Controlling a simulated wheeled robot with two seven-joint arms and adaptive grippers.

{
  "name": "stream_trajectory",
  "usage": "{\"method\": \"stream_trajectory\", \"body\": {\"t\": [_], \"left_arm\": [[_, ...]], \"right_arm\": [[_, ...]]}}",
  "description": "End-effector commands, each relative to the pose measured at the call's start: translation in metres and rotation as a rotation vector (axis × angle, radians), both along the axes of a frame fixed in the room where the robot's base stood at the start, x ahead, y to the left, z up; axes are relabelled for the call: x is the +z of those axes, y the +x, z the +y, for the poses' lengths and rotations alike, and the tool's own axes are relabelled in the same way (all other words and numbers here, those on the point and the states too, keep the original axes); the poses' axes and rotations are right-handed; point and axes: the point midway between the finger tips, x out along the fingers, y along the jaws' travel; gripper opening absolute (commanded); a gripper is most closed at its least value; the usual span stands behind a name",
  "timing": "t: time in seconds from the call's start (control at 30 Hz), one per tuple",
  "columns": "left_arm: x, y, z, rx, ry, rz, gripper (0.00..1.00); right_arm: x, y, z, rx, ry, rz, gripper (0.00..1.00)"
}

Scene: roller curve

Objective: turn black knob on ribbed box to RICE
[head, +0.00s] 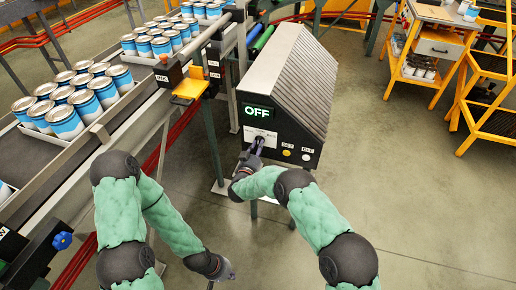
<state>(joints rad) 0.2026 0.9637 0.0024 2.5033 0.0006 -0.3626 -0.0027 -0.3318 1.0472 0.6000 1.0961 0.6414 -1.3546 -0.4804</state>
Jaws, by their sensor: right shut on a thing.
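The ribbed box (300,75) stands right of the conveyor, with a slatted sloping side and a dark front. Its display (258,112) reads OFF in green letters. My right gripper (256,150) is at the box's front, just below a white label plate (260,136), and is shut on the black knob. The knob is mostly hidden by the fingers, and its pointer and the label words cannot be read. My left gripper (229,274) hangs low over the floor, away from the box; its fingers are too small to judge.
A yellow button (286,152) and a white button (306,157) sit right of the knob on the box front. A conveyor with trays of blue-and-white cans (65,120) runs along the left. An orange cart (435,45) stands at top right.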

Motion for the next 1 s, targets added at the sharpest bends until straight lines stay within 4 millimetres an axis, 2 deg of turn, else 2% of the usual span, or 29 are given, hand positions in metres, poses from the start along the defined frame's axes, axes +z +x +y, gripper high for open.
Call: {"method": "stream_trajectory", "body": {"t": [0.6, 1.0], "left_arm": [[-0.042, 0.0, 0.0, 0.0, 0.0, 0.0, 0.0], [-0.056, 0.0, 0.0, 0.0, 0.0, 0.0, 0.0]], "right_arm": [[-0.004, 0.0, 0.001, 0.0, 0.468, -0.153, 0.0], [-0.004, 0.001, 0.001, 0.0, 0.649, -0.211, 0.0]]}}
